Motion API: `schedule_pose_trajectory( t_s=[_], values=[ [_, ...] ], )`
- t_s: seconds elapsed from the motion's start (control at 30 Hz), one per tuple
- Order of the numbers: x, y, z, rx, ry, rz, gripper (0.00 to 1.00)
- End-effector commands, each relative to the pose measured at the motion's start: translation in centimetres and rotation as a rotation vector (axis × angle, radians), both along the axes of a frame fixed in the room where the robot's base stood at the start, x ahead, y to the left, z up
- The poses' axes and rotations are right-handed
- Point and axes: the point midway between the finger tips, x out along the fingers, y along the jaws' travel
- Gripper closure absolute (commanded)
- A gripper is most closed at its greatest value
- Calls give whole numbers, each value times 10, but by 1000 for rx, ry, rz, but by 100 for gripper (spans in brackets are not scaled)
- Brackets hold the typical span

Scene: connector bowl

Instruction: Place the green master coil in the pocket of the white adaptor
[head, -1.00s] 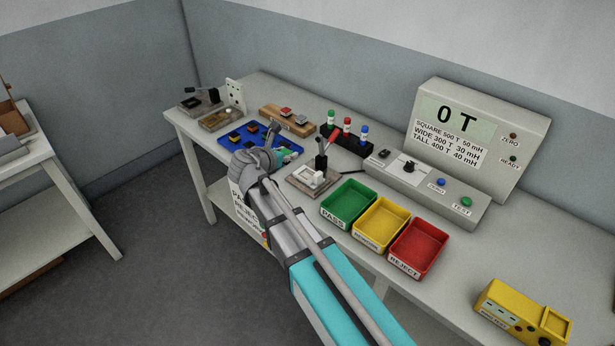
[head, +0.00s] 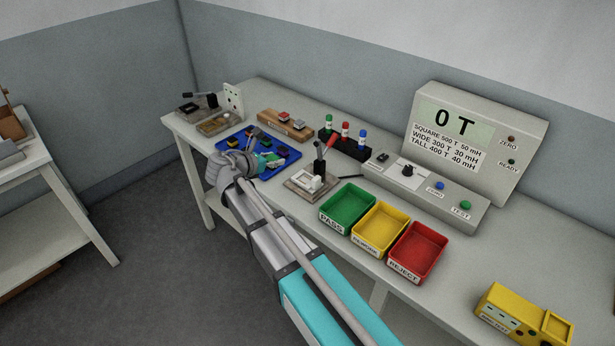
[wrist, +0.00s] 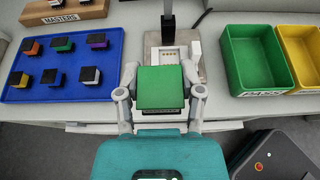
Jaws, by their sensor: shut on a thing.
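My gripper (wrist: 162,97) is shut on the green master coil (wrist: 162,86), a block with a flat green top, with one finger on each side. In the head view my gripper (head: 266,162) is over the near right part of the blue tray. The white adaptor (head: 308,181) sits on a grey fixture plate to the right of my gripper. In the wrist view the adaptor (wrist: 168,56) is just beyond the held coil, which partly hides it. The coil is apart from the pocket, and the pocket's inside is mostly hidden there.
The fixture's lever with a red handle (head: 323,150) stands behind the adaptor. The blue tray (wrist: 60,95) holds several coils with black parts. Green (head: 347,204), yellow (head: 380,226) and red (head: 417,249) bins stand to the right. The wooden masters block (head: 285,123) lies behind.

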Motion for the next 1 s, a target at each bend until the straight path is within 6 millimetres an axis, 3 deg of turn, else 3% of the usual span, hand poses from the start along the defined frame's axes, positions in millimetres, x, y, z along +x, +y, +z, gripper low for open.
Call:
schedule_pose_trajectory(
  t_s=[0.47, 0.8, 1.0],
  values=[
    [56, -56, -40, -1, 1, -1, 99],
    [74, -74, -74, 0, 0, 1, 99],
    [81, -81, -84, 0, 0, 3, 99]
  ],
)
